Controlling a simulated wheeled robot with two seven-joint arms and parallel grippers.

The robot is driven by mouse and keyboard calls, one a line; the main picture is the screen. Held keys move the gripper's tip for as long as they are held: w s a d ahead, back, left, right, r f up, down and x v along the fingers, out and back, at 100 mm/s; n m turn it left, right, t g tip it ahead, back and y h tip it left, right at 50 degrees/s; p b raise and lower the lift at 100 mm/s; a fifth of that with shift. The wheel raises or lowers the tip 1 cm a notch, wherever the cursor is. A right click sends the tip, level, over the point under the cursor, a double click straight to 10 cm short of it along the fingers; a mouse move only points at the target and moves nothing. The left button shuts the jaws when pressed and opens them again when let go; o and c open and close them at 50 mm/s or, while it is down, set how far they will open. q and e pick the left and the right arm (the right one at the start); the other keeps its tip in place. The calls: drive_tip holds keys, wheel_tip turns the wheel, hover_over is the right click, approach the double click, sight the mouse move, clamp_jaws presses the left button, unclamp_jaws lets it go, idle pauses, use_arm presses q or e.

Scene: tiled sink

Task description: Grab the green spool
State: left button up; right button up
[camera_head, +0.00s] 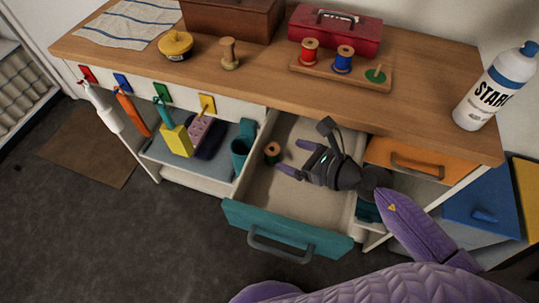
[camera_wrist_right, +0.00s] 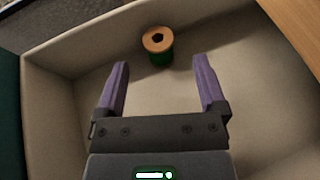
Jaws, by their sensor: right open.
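The green spool (camera_head: 272,152) stands upright inside the open drawer (camera_head: 262,212), near its left wall. It has a wooden top with a dark hole. In the right wrist view the spool (camera_wrist_right: 158,46) is beyond the fingertips, roughly between their lines. My right gripper (camera_head: 291,157) reaches into the drawer from the right. Its purple fingers are open, with nothing between them, as the right wrist view (camera_wrist_right: 162,80) also shows. The fingertips are apart from the spool. My left gripper does not show.
On the countertop (camera_head: 258,70) a wooden holder (camera_head: 300,68) bears a red spool (camera_head: 309,50), a blue spool (camera_head: 343,59) and a peg on a green disc (camera_head: 375,75). A starch bottle (camera_head: 492,88) stands at the right. Drawer walls surround the spool.

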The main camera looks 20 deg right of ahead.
sight(270, 148)
drive_tip(key=b+x, duration=0.1)
drive_tip(key=x, duration=0.3)
drive_tip(key=shift+w+a+f, duration=0.15)
drive_tip(key=shift+a, duration=0.05)
clamp_jaws()
